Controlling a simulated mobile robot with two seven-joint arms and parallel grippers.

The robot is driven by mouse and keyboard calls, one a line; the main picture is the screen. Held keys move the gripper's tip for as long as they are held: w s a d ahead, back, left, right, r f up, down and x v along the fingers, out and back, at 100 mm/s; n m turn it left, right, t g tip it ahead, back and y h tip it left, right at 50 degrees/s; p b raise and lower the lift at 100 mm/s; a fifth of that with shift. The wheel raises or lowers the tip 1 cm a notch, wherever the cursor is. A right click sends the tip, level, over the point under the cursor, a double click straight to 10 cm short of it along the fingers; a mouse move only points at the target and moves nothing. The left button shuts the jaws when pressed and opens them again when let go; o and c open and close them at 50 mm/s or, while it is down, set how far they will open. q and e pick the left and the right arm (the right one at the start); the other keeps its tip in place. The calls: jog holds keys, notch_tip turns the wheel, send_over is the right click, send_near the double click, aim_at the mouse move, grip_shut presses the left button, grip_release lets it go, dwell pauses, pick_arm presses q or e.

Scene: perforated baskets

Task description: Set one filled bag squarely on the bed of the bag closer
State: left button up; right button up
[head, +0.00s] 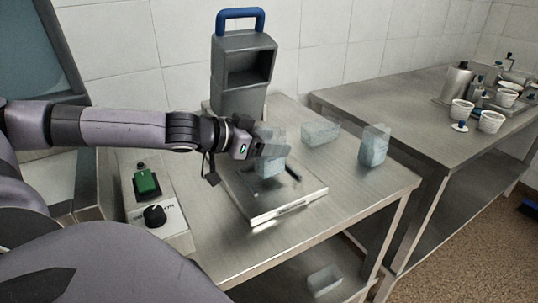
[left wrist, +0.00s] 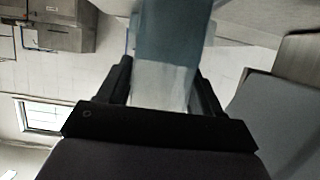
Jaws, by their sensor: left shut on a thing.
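My left gripper (head: 272,147) is shut on a translucent bag with pale blue-grey filling (head: 270,166). The bag hangs upright below the fingers, over the metal bed (head: 262,207) of the bag closer; I cannot tell whether its bottom touches the bed. In the left wrist view the same bag (left wrist: 165,80) sits between the two dark fingers (left wrist: 163,88). The bag closer's grey upright housing (head: 240,95) with a blue handle stands behind the bed. A second filled bag (head: 320,133) lies on the table behind, and a third (head: 374,150) stands upright at the right. My right gripper is not in view.
A control box (head: 158,212) with a green switch and black knob is left of the bed. Another bag-like block (head: 324,281) lies on the lower shelf. A second steel table (head: 400,112) at the right holds several white cups (head: 461,110) and containers.

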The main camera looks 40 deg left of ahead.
pick_arm(q)
jog(key=shift+f+b, duration=0.35)
jog(key=shift+f, duration=0.55)
jog(key=o, duration=1.2)
jog(key=shift+c, duration=0.2)
jog(key=shift+r, duration=0.2)
jog(key=shift+s+a, duration=0.2)
jog(key=shift+s, duration=0.2)
jog(key=v, duration=1.1)
jog(key=shift+r+b, duration=0.15)
jog(key=shift+b, duration=0.25)
jog(key=shift+d, duration=0.1)
